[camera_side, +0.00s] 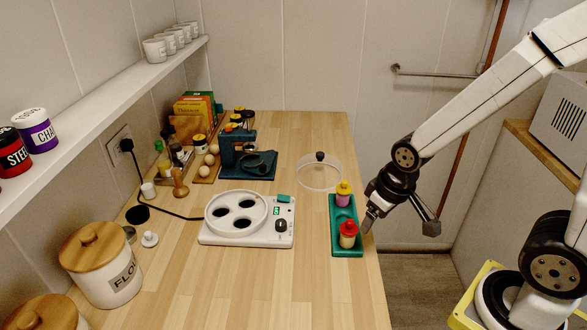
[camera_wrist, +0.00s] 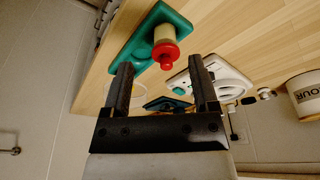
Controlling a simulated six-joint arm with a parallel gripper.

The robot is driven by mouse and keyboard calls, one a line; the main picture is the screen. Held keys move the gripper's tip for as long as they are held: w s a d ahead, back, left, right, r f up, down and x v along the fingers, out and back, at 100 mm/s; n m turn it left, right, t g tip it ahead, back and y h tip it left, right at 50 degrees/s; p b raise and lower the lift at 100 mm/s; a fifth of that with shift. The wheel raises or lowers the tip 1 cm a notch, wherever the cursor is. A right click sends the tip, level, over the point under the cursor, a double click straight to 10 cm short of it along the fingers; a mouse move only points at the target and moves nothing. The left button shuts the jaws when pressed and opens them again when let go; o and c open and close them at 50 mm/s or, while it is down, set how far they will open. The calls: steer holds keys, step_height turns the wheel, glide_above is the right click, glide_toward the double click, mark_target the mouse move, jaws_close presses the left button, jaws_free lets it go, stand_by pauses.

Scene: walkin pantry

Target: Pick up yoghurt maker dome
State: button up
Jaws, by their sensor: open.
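The yoghurt maker dome (camera_side: 320,181) is a clear, shallow round cover with a black knob. It lies on the wooden counter towards the far right edge, behind the green tray. My gripper (camera_side: 368,224) is at the counter's right edge, beside the tray and nearer the camera than the dome. In the wrist view my gripper (camera_wrist: 160,68) is open, with nothing between its fingers. A faint pale outline beside the left finger may be part of the dome, but I cannot tell. The white yoghurt maker base (camera_side: 281,238) stands left of the tray and also shows in the wrist view (camera_wrist: 232,79).
The green tray (camera_side: 335,224) holds a pink jar with a yellow lid (camera_side: 343,188) and a cream jar with a red lid (camera_side: 348,235), close to my gripper.

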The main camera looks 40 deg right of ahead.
steer(key=shift+o, duration=0.2)
step_height(320, 180, up, 3)
steer(key=n+g, duration=0.2)
steer(key=n, duration=1.4)
glide_above(320, 153)
steer(key=s, duration=0.1)
steer(key=shift+a+r, duration=0.1)
steer(key=shift+a, duration=0.3)
steer(key=shift+w+d+n+g, duration=0.3)
steer(key=shift+w+d+n, duration=0.05)
steer(key=shift+d+n, duration=0.15)
steer(key=shift+f, duration=1.35)
steer(key=shift+a+f, duration=0.15)
steer(key=shift+f, duration=2.45)
